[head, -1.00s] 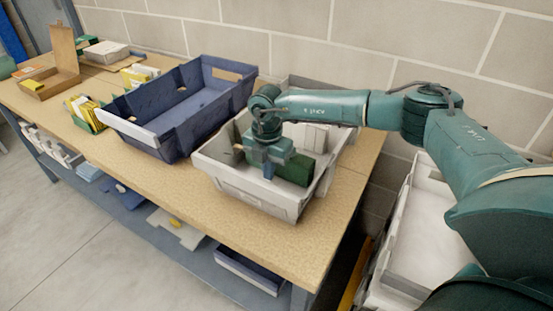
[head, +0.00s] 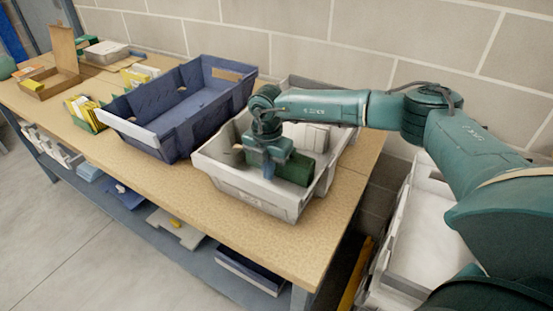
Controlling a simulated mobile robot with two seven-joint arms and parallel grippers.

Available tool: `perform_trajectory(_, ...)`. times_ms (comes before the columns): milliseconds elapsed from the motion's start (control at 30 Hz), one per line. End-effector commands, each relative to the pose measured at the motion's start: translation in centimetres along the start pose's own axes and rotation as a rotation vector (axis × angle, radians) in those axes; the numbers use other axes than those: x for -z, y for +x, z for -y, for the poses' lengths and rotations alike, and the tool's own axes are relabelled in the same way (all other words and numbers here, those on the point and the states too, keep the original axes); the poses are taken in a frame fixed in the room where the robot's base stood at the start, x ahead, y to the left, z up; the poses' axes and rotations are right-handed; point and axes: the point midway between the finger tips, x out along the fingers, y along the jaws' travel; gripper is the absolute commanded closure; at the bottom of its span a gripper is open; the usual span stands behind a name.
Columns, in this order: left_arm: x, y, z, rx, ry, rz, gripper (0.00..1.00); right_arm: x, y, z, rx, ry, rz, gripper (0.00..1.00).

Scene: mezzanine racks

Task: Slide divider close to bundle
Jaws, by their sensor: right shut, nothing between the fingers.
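A light grey tote (head: 246,192) stands near the right end of the bench. Inside it, a dark green upright piece (head: 297,170), which may be the divider, stands beside my gripper. White upright items (head: 314,137), possibly the bundle, stand behind it toward the wall. My right gripper (head: 268,174) reaches down into the tote, shut and empty, just left of the green piece. I cannot tell whether they touch. My gripper and wrist hide part of the tote's inside. My left gripper is not in view.
A blue tote (head: 160,138), seemingly empty, stands left of the grey one. Yellow card stacks (head: 88,110) and an open cardboard box (head: 52,82) lie farther left. The bench front edge (head: 190,205) is clear. A white bin (head: 390,275) stands right of the bench.

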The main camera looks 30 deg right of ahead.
Motion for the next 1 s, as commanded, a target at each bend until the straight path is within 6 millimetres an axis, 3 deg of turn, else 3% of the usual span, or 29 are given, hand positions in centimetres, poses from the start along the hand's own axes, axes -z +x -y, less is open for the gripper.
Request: perform_trajectory(1000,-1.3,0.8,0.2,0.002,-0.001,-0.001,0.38,-4.5,0.1,0.0,0.0,0.001,0.001,1.0)
